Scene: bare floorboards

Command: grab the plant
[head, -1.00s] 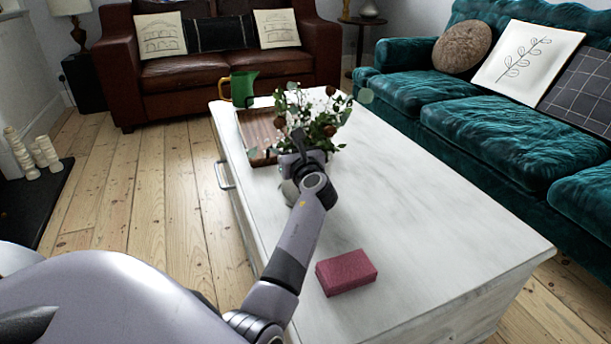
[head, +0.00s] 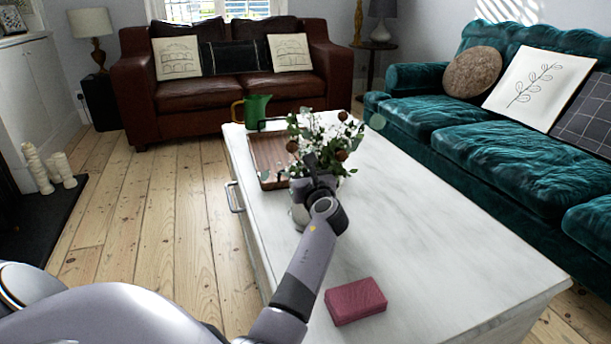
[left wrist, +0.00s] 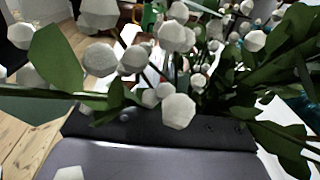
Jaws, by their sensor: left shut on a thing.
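The plant (head: 325,130) has white flowers, green leaves and a few brown round heads. It stands in a pale pot (head: 300,214) at the left edge of the white table. My left gripper (head: 311,170) reaches up to the plant from the front and is shut on it. The arm hides most of the pot and the grip itself. In the left wrist view, white buds and leaves (left wrist: 180,105) fill the space right in front of the gripper and cover its fingertips. My right gripper is in neither view.
The white table (head: 430,230) is clear to the right of the plant. A wooden tray (head: 268,152) and a green jug (head: 257,107) stand behind it. A red block (head: 355,301) lies at the front. A teal sofa (head: 470,150) runs along the right.

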